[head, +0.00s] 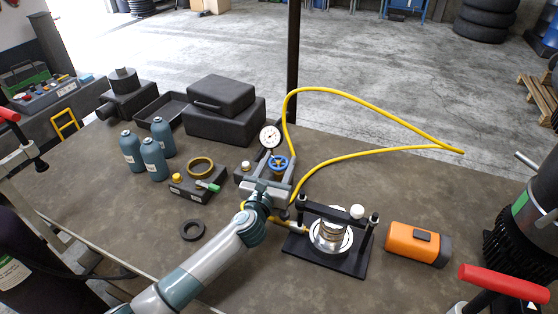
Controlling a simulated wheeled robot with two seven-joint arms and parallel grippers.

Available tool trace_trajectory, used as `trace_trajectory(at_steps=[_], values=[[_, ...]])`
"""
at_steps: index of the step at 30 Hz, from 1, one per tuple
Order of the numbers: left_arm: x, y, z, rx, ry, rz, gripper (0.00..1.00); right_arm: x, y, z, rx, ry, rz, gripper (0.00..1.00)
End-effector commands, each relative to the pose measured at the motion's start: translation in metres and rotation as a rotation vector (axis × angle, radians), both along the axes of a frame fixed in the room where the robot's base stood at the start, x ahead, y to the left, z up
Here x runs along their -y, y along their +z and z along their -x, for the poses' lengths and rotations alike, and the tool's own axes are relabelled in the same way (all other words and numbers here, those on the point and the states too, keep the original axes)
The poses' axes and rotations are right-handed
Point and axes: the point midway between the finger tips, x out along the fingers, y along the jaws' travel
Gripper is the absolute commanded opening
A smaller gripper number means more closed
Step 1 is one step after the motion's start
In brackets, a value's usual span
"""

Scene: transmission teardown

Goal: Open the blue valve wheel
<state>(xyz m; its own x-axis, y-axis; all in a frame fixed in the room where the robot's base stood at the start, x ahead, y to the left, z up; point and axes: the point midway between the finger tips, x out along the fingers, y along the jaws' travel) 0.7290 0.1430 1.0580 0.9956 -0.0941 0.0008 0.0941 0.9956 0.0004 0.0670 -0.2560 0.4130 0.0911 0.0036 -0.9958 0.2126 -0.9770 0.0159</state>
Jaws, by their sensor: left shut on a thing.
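The blue valve wheel (278,163) sits just below a round white pressure gauge (270,137) on a small dark block near the middle of the bench. My left gripper (277,172) reaches up from the lower middle, and its two fingers lie on either side of the wheel. It is shut on the wheel. The fingers and gripper body hide part of the valve beneath. My right gripper does not show.
A yellow hose (375,102) loops up and right from the valve. A black press fixture (325,241) with a silver part and an orange device (418,244) stand to the right. Blue bottles (153,159) stand left.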

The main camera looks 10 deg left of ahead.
Motion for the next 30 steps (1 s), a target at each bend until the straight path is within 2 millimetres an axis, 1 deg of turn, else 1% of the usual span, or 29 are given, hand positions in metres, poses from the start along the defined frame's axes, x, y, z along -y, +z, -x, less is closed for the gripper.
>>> trace_trajectory(at_steps=[3, 9, 20, 21, 22, 23, 30], values=[[0.0023, 0.001, -0.0001, 0.001, 0.063, 0.006, 0.27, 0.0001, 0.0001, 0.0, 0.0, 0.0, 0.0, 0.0], [-0.0001, 0.001, 0.0002, 0.001, 0.144, 0.004, 0.27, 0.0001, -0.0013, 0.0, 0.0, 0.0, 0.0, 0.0], [-0.0008, 0.0015, 0.0002, 0.001, 0.156, 0.001, 0.27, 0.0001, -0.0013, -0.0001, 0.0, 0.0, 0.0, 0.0], [-0.0009, 0.0014, 0.0002, 0.001, 0.156, 0.001, 0.59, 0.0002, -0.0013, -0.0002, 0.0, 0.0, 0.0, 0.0], [-0.0009, 0.0014, 0.0002, 0.001, 0.156, 0.001, 0.67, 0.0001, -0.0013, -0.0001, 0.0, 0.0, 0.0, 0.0], [-0.0009, 0.0013, 0.0003, 0.001, 0.156, 0.001, 0.69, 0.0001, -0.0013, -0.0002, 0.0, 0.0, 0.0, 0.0], [-0.001, 0.0005, 0.0004, 0.0, 0.156, 0.001, 0.69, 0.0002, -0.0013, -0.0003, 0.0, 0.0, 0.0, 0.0]])
